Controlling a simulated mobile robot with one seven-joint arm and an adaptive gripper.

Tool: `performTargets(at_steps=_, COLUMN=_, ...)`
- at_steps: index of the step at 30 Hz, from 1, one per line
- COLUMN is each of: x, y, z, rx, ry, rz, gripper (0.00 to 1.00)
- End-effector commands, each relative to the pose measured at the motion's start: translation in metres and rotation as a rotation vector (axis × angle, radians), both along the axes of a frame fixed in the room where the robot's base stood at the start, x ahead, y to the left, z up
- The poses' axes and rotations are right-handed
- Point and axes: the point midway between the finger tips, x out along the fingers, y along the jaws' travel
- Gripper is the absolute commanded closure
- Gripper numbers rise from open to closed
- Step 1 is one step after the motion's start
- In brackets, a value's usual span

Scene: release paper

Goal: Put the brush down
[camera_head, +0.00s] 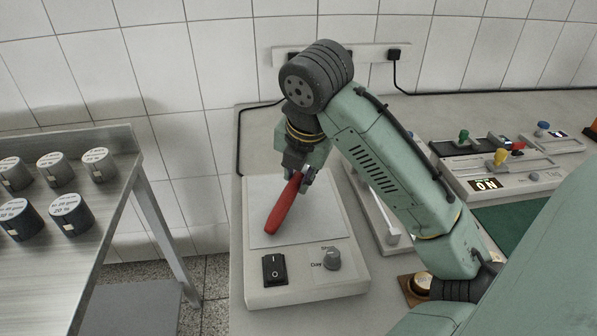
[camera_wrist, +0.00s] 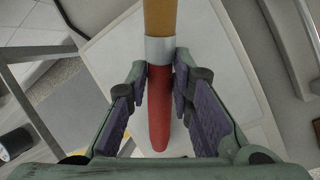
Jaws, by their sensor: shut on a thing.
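The brush shows a red handle (camera_head: 284,206) in the head view, slanting over the pale plate of a white scale-like device (camera_head: 310,275). In the wrist view the red handle (camera_wrist: 159,105) runs between the two finger pads, with a silver collar and a tan part (camera_wrist: 160,18) beyond it. My gripper (camera_head: 303,183) is shut on the handle near the collar. The brush is low over the plate (camera_head: 262,232); I cannot tell whether it touches. Its bristle end is hidden behind my gripper in the head view.
A black switch (camera_head: 274,269) and a knob (camera_head: 331,259) sit on the device's front. A metal table (camera_head: 110,190) with several labelled dark jars (camera_head: 71,214) stands at the left. Instruments with coloured knobs (camera_head: 500,157) stand at the right. A socket strip (camera_head: 370,54) is on the tiled wall.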

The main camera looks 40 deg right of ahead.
Motion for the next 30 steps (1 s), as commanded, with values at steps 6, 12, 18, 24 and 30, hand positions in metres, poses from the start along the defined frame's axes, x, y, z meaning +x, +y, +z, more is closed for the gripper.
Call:
performTargets(at_steps=6, x=0.000, y=0.000, z=-0.001, rx=0.000, ry=0.000, rz=0.000, gripper=0.68)
performTargets(at_steps=12, x=0.000, y=0.000, z=-0.001, rx=0.000, ry=0.000, rz=0.000, gripper=0.59)
performTargets(at_steps=18, x=0.000, y=0.000, z=-0.001, rx=0.000, ry=0.000, rz=0.000, gripper=0.59)
performTargets(at_steps=24, x=-0.005, y=0.001, z=0.016, rx=-0.004, ry=0.000, rz=-0.002, gripper=0.59)
performTargets(at_steps=30, x=-0.019, y=0.008, z=0.056, rx=-0.006, ry=0.000, rz=-0.003, gripper=0.59)
